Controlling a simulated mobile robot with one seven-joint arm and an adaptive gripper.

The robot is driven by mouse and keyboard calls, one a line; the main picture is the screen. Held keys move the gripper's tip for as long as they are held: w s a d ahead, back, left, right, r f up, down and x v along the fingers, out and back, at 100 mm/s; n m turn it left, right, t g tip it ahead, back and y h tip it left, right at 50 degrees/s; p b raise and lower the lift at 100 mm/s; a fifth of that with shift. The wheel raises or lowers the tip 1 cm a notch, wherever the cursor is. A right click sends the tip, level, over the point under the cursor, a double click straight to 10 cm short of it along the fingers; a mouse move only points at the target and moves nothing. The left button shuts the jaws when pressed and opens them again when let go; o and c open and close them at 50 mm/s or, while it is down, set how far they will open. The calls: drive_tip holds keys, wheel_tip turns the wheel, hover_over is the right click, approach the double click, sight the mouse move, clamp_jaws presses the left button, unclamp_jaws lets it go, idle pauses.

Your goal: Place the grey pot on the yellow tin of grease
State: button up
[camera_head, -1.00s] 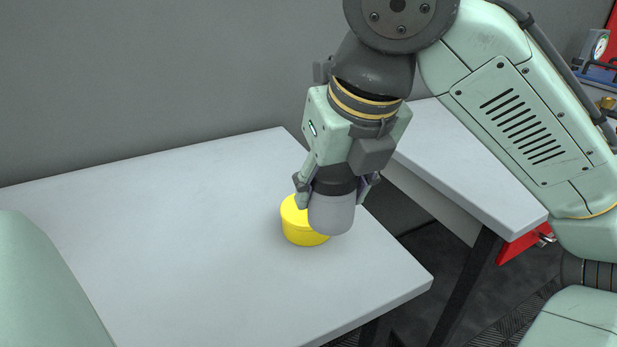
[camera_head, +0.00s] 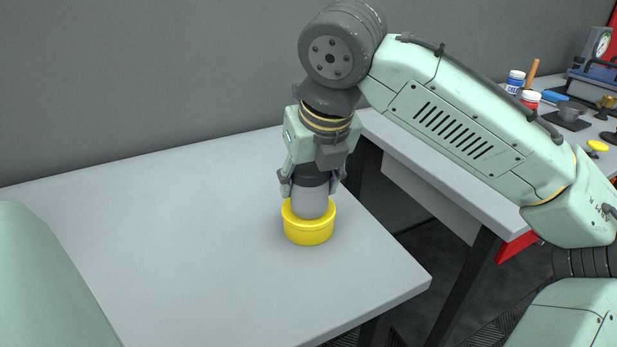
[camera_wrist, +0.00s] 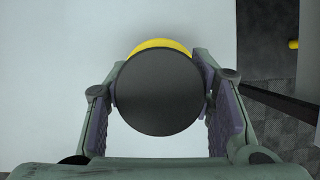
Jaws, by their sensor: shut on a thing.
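The grey pot (camera_head: 309,203) has a dark upper part and is upright between the fingers of my gripper (camera_head: 312,186), which is shut on it. The yellow tin of grease (camera_head: 308,233) stands on the light table, directly below the pot in the head view. The pot's lower end overlaps the tin's top; I cannot tell whether they touch. In the wrist view, the pot's dark round top (camera_wrist: 160,92) fills the space between the fingers and hides most of the tin. A yellow edge of the tin (camera_wrist: 160,44) shows beyond it.
The light table (camera_head: 170,240) is clear around the tin, with its right edge close by. A second bench (camera_head: 440,170) at the right carries a blue-labelled jar (camera_head: 514,82), a red jar (camera_head: 530,99) and several tools. A grey wall stands behind.

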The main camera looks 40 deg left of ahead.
drive_tip(key=shift+f, duration=0.15)
drive_tip(key=o, duration=1.3)
drive_tip(key=v, duration=1.2)
drive_tip(key=shift+r, duration=0.2)
